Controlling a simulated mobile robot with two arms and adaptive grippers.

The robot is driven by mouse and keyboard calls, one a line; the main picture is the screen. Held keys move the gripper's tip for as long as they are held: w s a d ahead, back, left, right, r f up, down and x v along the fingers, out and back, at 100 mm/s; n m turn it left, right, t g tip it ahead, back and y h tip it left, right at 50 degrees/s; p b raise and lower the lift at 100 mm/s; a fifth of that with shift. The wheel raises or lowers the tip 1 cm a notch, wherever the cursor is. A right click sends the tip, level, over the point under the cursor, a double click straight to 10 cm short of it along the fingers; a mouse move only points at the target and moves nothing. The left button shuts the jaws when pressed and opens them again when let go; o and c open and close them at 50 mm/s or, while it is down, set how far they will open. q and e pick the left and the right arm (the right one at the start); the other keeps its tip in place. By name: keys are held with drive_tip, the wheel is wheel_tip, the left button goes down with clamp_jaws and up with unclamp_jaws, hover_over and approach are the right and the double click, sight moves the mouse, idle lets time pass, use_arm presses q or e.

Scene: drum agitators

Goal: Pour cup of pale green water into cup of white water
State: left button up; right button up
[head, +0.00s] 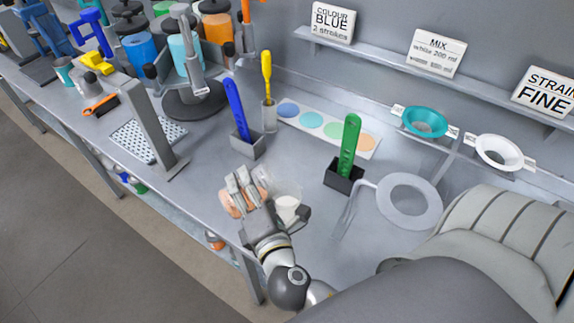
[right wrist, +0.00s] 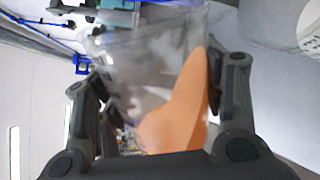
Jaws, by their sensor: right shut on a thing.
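My right gripper (head: 250,196) is shut on a clear cup above the near edge of the bench. The cup (right wrist: 150,60) shows between the fingers in the right wrist view, with orange liquid (right wrist: 178,118) lying slanted in it, so the cup is tilted. The liquid looks orange, not pale green. Another clear cup with white liquid (head: 287,207) stands on the bench just right of the gripper, partly hidden by it. I cannot tell whether the two cups touch or whether liquid is flowing. My left gripper is not in view.
A green-handled tool in a dark holder (head: 346,158) and a ring stand (head: 410,200) are to the right. A blue-handled tool in a grey holder (head: 246,142) stands behind. A colour strip (head: 330,128) lies at the back. Strainers (head: 425,122) sit at the right rear.

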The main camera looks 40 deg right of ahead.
drive_tip(key=shift+s+a, duration=0.1)
drive_tip(key=shift+s, duration=0.05)
drive_tip(key=shift+d+f+m+b, duration=0.2)
drive_tip(key=shift+m+b, duration=0.1)
drive_tip(key=shift+b, duration=0.15)
drive_tip(key=shift+a, duration=0.1)
drive_tip(key=shift+r, duration=0.15)
drive_tip(key=shift+m, duration=0.3)
drive_tip(key=shift+d, duration=0.3)
drive_tip(key=shift+s+r+m+y, duration=0.1)
drive_tip(key=shift+r+m+y, duration=0.15)
drive_tip(key=shift+m+y, duration=0.05)
drive_tip(key=shift+d, duration=0.1)
